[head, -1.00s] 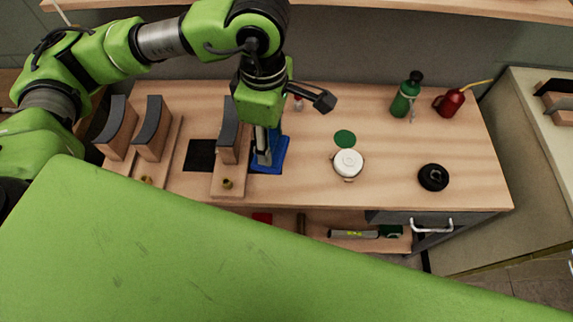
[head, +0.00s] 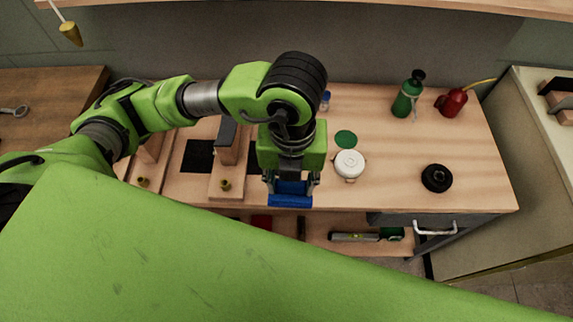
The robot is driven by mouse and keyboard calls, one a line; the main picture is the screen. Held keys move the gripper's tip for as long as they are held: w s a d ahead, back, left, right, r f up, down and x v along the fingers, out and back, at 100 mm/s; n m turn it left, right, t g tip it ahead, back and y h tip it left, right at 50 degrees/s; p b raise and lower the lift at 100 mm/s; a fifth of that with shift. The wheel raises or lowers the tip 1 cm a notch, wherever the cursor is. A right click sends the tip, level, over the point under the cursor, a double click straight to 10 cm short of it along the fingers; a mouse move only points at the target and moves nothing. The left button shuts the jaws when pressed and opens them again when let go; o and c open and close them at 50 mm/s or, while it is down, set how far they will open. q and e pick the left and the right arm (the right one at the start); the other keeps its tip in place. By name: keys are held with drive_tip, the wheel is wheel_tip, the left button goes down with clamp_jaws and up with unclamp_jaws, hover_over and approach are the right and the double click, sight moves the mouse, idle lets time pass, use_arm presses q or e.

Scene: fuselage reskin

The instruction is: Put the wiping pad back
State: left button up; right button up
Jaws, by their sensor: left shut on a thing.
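The blue wiping pad (head: 290,200) is in my left gripper (head: 291,183), near the bench's front edge in the head view. The fingers are shut on it from both sides, and the gripper covers part of the pad. It looks held above the bench top, though the height is hard to tell. A dark patch (head: 254,150) shows on the bench just left of the gripper, partly hidden by it. My right gripper is not in view.
A wooden stand with a black-topped block (head: 226,140) is close left of the gripper. A black square (head: 198,155) lies farther left. To the right are a white-lidded pot (head: 349,163), a green disc (head: 346,139), a green bottle (head: 408,95), a red oil can (head: 452,102) and a black round part (head: 436,178).

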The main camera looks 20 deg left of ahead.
use_arm(q)
drive_tip(key=shift+w+f, duration=0.2)
drive_tip(key=shift+w, duration=0.05)
drive_tip(key=w+a+f, duration=0.1)
drive_tip(key=w+f, duration=0.1)
drive_tip(key=w, duration=0.1)
drive_tip(key=w+a+f, duration=0.2)
drive_tip(key=w+f, duration=0.1)
drive_tip(key=w, duration=0.1)
drive_tip(key=w+a+f+p, duration=0.1)
drive_tip(key=w+f, duration=0.2)
drive_tip(key=w, duration=0.1)
drive_tip(key=shift+w+a+f, duration=0.2)
drive_tip(key=shift+w+a, duration=0.05)
drive_tip(key=shift+a, duration=0.1)
drive_tip(key=shift+w+a+f, duration=0.2)
drive_tip(key=shift+w+f, duration=0.15)
drive_tip(key=shift+f, duration=0.15)
wheel_tip(320, 180, down, 3)
drive_tip(key=shift+w+p, duration=0.1)
drive_tip(key=shift+p, duration=0.75)
drive_tip(key=shift+f, duration=0.15)
drive_tip(key=shift+f, duration=0.1)
